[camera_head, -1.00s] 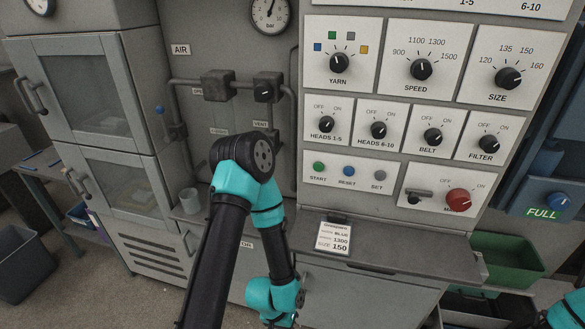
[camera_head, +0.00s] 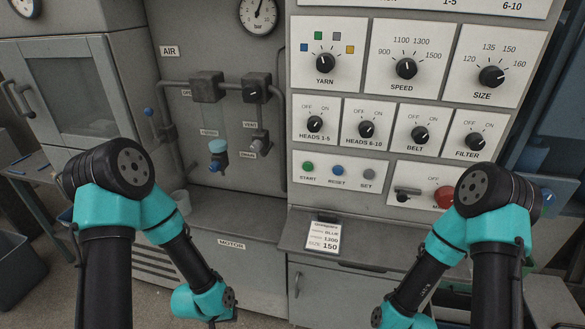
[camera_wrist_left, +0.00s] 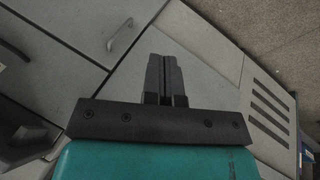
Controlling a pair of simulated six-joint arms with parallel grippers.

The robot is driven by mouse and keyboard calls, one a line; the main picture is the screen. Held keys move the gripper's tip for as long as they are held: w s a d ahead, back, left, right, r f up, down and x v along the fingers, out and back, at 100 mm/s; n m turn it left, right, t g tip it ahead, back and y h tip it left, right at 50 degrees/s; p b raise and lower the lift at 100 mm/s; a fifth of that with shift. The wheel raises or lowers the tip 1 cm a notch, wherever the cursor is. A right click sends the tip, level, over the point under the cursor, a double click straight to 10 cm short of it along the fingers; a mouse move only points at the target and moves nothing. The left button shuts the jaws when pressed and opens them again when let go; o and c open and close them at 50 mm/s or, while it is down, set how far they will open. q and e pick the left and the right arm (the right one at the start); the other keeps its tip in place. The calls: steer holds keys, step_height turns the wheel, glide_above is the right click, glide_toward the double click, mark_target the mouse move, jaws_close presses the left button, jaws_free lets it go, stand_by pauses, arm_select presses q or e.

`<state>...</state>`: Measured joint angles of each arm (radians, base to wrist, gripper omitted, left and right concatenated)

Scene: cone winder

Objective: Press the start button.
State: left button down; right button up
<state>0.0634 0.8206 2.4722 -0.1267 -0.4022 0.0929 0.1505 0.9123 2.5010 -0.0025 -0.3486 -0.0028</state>
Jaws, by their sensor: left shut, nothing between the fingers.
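The green START button (camera_head: 308,166) is on the small white panel, left of the blue RESET button (camera_head: 338,170) and the grey SET button (camera_head: 368,173). All three show unobstructed in the head view. My left gripper (camera_wrist_left: 166,75) is shut and empty in the left wrist view, in front of grey cabinet doors and away from the buttons. In the head view my left arm bends down at the lower left, and its fingers do not show. My right arm is at the lower right, and its fingers do not show either.
Knobs for yarn (camera_head: 325,63), speed (camera_head: 403,69) and size (camera_head: 491,76) sit above the buttons. A row of on/off knobs lies between. A job card (camera_head: 323,238) lies on the ledge below.

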mark_target(308, 167)
arm_select(q)
steer(key=w+d+r+m+t+h, duration=0.1)
steer(key=w+d+r, duration=0.3)
steer(key=r, duration=0.5)
steer(key=w+d+r+m+t+h, duration=0.1)
steer(key=w+d+r+t+h, duration=0.1)
steer(key=w+d+r, duration=0.3)
steer(key=w+d+r+m+t+h, duration=0.2)
steer(key=w+d+r, duration=0.3)
steer(key=r, duration=0.7)
steer(key=shift+r, duration=0.3)
steer(key=d+r+m+h, duration=0.2)
steer(key=d+r, duration=0.2)
steer(key=r, duration=0.5)
steer(key=shift+s+d+r+t, duration=0.15)
steer(key=shift+s+d+t, duration=0.15)
steer(key=shift+d, duration=0.1)
steer(key=shift+w, duration=0.2)
steer(key=w+d, duration=0.1)
steer(key=w, duration=0.7)
steer(key=shift+w+d, duration=0.2)
steer(key=shift+d, duration=0.1)
steer(key=shift+w+d, duration=0.1)
steer(key=shift+w, duration=0.3)
